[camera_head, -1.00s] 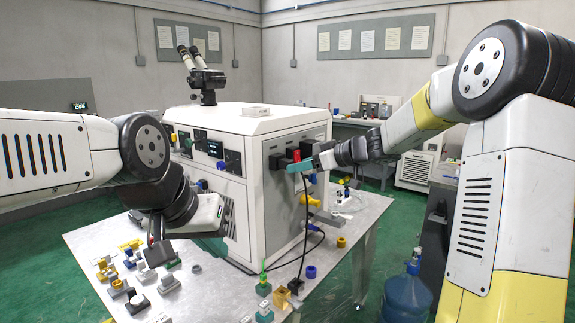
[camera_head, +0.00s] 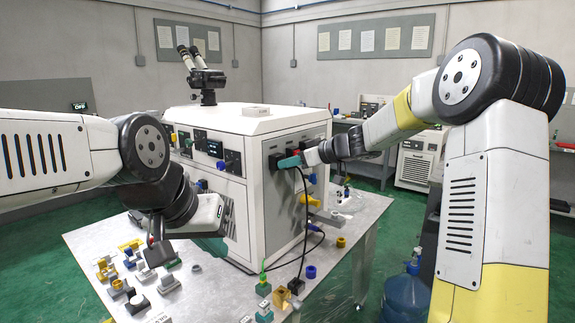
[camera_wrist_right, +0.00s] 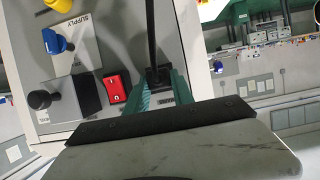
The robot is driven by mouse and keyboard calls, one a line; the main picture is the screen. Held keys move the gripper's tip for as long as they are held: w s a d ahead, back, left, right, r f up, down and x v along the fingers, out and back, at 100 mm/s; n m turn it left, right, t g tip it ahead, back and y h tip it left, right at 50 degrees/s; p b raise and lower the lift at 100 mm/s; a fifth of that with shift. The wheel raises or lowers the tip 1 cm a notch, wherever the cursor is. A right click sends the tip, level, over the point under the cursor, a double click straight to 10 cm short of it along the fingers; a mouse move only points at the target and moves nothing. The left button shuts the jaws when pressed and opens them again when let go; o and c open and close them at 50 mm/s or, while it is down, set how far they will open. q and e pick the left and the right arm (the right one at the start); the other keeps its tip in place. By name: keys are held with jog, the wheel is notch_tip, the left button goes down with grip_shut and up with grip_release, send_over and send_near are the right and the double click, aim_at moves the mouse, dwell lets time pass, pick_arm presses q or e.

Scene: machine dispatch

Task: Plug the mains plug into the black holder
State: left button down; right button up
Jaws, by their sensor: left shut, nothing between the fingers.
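My right gripper (camera_head: 290,162), with teal fingers, is at the machine's side panel. In the right wrist view its fingers (camera_wrist_right: 164,92) are closed around the dark mains plug (camera_wrist_right: 158,76), whose black cable (camera_wrist_right: 151,35) runs up the picture. In the head view the cable (camera_head: 304,215) hangs from the fingers to the table. My left gripper (camera_head: 212,244) is shut and empty over the table's left part.
In the right wrist view a red switch (camera_wrist_right: 116,88), a dark box with a black knob (camera_wrist_right: 75,97) and a blue knob (camera_wrist_right: 56,41) sit beside the plug. The white machine (camera_head: 250,120) stands on the metal table (camera_head: 215,290). Several small connectors lie at its front left.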

grip_shut()
jog(key=shift+d, duration=0.1)
jog(key=shift+s+d, duration=0.85)
jog(key=shift+d, duration=0.25)
jog(key=shift+s+d, duration=0.8)
jog(key=shift+d, duration=0.25)
notch_tip(320, 180, up, 8)
jog(key=shift+r, duration=0.25)
dwell(1.1)
